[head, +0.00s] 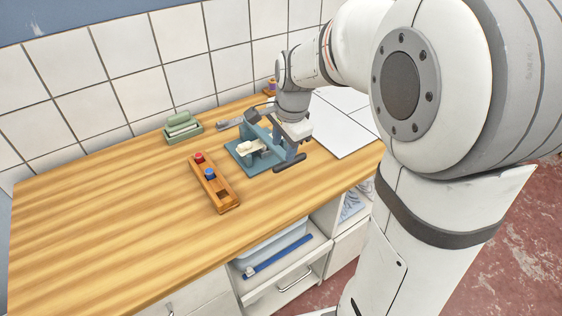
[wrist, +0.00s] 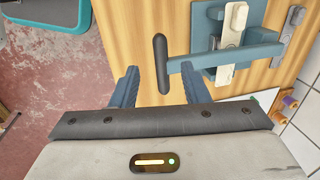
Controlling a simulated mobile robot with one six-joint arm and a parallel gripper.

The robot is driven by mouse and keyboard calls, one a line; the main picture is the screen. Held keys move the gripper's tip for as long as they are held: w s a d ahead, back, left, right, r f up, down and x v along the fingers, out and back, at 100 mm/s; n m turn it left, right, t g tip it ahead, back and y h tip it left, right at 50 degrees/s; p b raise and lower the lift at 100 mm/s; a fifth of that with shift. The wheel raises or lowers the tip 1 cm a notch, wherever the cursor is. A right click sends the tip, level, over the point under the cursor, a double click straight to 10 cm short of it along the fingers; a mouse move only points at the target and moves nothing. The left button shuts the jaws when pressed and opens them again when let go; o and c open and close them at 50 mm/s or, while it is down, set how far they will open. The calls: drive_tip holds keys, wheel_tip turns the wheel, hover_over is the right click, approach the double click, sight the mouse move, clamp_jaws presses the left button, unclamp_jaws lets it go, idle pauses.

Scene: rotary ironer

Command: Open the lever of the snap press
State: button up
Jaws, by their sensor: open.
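The snap press (head: 243,160) is a blue device on the wooden worktop, with a pale block in it. Its lever is a blue bar (wrist: 235,56) ending in a dark handle (wrist: 159,55), which also shows in the head view at the press's front right (head: 289,163). My gripper (wrist: 160,71) is open, and in the wrist view its two blue fingers stand on either side of the handle with gaps to both. I cannot tell how deep the handle sits between them. In the head view my gripper (head: 299,134) is over the press's right side, its fingertips hard to make out.
A wooden rack (head: 223,197) with a red and a blue knob stands left of the press. Behind are a green holder (head: 183,132) and a grey tool (head: 229,124). A white sheet (head: 343,133) lies to the right. The worktop's left part (head: 90,210) is clear.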

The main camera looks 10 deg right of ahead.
sight(280, 165)
drive_tip(key=f, duration=0.2)
drive_tip(key=w+f, duration=0.1)
drive_tip(key=f, duration=0.4)
drive_tip(key=shift+w+a+f, duration=0.2)
drive_tip(key=shift+a, duration=0.05)
drive_tip(key=shift+c, duration=0.4)
clamp_jaws()
